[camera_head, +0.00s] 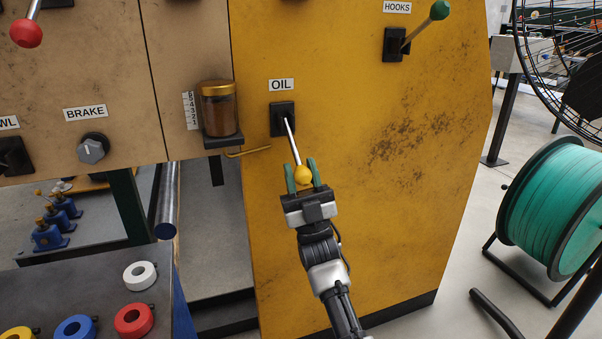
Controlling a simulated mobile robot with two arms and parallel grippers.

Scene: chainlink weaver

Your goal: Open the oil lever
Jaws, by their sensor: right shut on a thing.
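The oil lever (291,141) is a thin metal rod on a black mount (283,119) under the OIL label (281,85) on the yellow machine panel. The rod slants down and slightly right from its mount and ends in a yellow knob (303,175). My right gripper (303,174) comes up from below, and its green fingers are shut on the yellow knob, one on each side. My left gripper is not in view.
An oil jar (219,108) with a gold lid stands left of the lever, with a thin brass pipe (248,152) below it. A HOOKS lever with a green knob (439,10) is at upper right. A green wire spool (555,210) stands at right.

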